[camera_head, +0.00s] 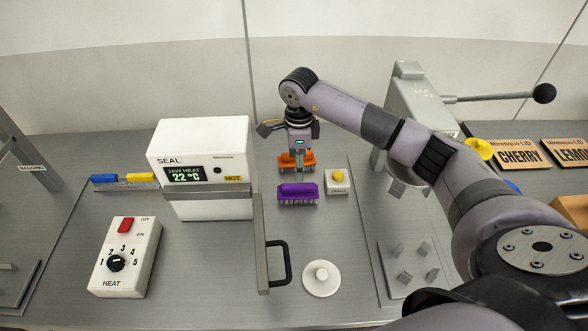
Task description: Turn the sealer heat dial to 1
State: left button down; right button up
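The black heat dial (116,263) sits on the sloped face of a white control box (125,283) at the front left. Numbers 1 to 5 run around it, with HEAT printed below; its pointer is too small to read surely. A red switch (126,225) marked OFF and ON is above it. The white sealer (205,145) behind reads JAW HEAT 22 °C. My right gripper (299,170) points down by the orange (284,161) and purple (296,189) pieces, well right of the dial. Its fingers are too small to judge. My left gripper is not in view.
The sealer's grey arm with a black handle (287,262) stands between the control box and a round white knobbed piece (321,278). A small white box with a yellow button (338,175) is beside the purple piece. A grey lever press (415,105) stands at right.

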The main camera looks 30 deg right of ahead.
aim_at(115, 263)
jog(key=k, duration=1.5)
